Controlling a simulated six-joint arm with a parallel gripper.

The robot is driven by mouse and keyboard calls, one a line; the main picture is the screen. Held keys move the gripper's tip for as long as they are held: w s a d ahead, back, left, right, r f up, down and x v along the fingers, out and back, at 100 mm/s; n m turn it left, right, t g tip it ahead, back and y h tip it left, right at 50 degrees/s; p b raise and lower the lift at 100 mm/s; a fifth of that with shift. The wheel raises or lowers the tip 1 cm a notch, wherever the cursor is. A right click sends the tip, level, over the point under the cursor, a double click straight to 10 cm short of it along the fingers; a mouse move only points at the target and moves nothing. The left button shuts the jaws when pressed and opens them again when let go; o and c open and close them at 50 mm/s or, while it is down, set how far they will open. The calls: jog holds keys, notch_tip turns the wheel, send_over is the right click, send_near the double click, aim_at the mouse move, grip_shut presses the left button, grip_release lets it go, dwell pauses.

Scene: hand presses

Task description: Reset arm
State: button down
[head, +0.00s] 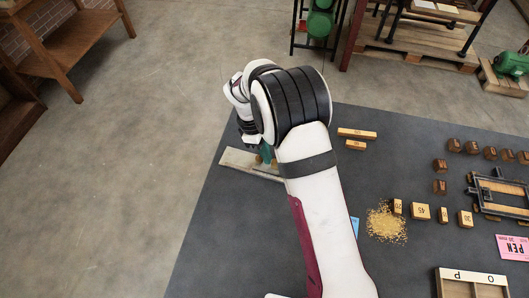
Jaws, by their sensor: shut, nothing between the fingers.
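My arm rises from the bottom of the head view and bends over the dark table. My gripper (247,130) shows only in part as a dark end below the white wrist, over the table's left part. It is shut and empty; its fingertips are too hidden to make out. Just below it a pale flat board (240,161) lies on the table, with a small green part (266,153) at its right end. My forearm hides part of both. Whether my gripper touches the green part, I cannot tell.
The table's left front is clear.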

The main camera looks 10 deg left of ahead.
aim_at(258, 157)
jog(key=v, duration=1)
jog(key=s+d+r+m+y, duration=0.2)
jog(key=s+d+r+m, duration=0.55)
jog(key=d, duration=0.25)
jog(key=s+d+m+y, duration=0.1)
jog(key=s+d+m, duration=0.3)
jog(key=s+m, duration=0.3)
jog(key=s+d+m+y, duration=0.1)
jog(key=s+d+m, duration=0.3)
jog(key=s+m, duration=0.4)
jog(key=s, duration=0.4)
jog(key=shift+r+y, duration=0.3)
jog(key=shift+r, duration=0.05)
